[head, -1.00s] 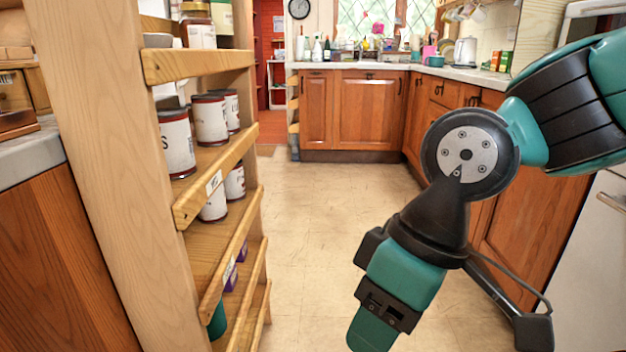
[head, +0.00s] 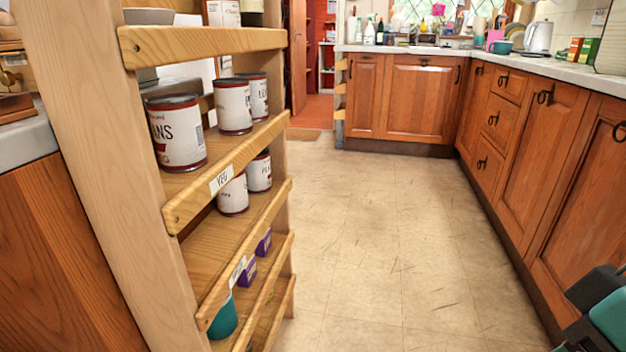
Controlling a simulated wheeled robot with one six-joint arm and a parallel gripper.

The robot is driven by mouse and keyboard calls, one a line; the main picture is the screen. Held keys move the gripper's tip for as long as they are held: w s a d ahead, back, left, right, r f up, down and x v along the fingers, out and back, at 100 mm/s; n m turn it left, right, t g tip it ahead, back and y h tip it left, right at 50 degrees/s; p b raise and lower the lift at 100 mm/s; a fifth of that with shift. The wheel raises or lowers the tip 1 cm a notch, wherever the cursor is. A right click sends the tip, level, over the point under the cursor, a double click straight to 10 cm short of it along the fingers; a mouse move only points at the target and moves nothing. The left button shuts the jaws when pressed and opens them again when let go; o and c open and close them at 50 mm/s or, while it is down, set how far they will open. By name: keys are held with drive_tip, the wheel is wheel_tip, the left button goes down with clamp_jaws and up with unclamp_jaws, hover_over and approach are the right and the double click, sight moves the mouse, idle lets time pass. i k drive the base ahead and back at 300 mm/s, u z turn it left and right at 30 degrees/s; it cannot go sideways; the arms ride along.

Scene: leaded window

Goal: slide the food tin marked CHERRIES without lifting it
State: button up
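Several white food tins with dark red bands stand on the wooden shelf rack at the left. On one shelf, a near tin (head: 177,132) shows letters ending in "ANS", with two more tins (head: 233,106) (head: 256,95) behind it. On the shelf below, two tins (head: 233,194) (head: 259,172) stand close together, partly behind the front rail. I cannot read CHERRIES on any tin. Only a teal and black piece of my arm shows at the lower right corner, far from the rack. My gripper's fingers are not in view.
Wooden rails (head: 228,172) run along the shelf fronts, one with a small label. Lower shelves hold purple boxes (head: 248,272) and a teal container (head: 223,318). The floor (head: 380,250) is clear between the rack and the wooden cabinets (head: 540,140).

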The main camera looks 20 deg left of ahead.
sight(232, 201)
drive_tip(key=i, duration=1.3)
drive_tip(key=u, duration=1.35)
